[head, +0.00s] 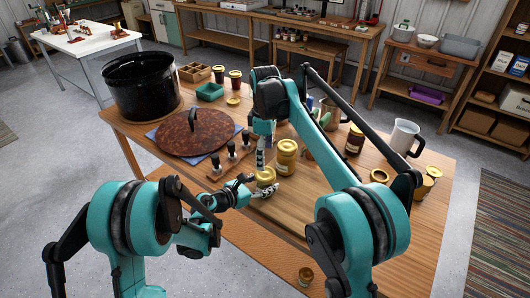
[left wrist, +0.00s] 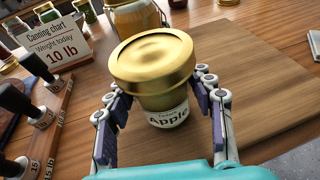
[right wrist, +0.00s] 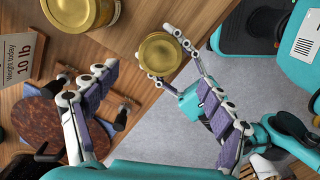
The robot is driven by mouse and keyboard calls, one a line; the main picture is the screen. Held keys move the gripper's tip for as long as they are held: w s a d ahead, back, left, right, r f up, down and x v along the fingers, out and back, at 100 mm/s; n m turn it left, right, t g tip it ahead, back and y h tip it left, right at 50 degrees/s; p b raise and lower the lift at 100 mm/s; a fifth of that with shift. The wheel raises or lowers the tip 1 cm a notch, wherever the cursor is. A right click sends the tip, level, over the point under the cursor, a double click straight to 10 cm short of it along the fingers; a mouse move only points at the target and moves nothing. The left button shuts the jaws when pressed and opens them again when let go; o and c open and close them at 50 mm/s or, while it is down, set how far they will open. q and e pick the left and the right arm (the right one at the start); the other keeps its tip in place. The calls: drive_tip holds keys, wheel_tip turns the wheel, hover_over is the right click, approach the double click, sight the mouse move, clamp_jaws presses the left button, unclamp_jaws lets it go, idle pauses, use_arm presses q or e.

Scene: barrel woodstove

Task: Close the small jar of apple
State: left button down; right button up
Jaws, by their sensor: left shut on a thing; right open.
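The small apple jar (left wrist: 165,108) stands upright on the wooden board, its "Apple" label facing the left wrist camera. A gold lid (left wrist: 152,58) covers its mouth; I cannot tell whether it is screwed tight. The jar also shows in the head view (head: 266,175), and its lid from above in the right wrist view (right wrist: 159,53). My left gripper (left wrist: 165,112) is shut on the jar, with a finger on each side of its body. My right gripper (right wrist: 150,98) is open and empty, pointing down above the jar; in the head view it is small and thin.
A larger gold-lidded jar (head: 286,158) stands close behind. The canning chart sign (left wrist: 55,45) and a rack of black-handled weights (head: 230,158) are to the left. A rusty round lid (head: 195,131) and black pot (head: 142,85) lie further left. The board's right side (left wrist: 245,75) is clear.

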sight(265, 173)
wheel_tip(265, 173, down, 8)
drive_tip(key=shift+r, duration=0.2)
drive_tip(key=shift+c, duration=0.3)
drive_tip(key=c, duration=1.2)
drive_tip(key=shift+o, duration=0.2)
drive_tip(key=m, duration=1.1)
drive_tip(key=shift+m, duration=0.3)
drive_tip(key=o, duration=1.3)
drive_tip(key=shift+o, duration=0.2)
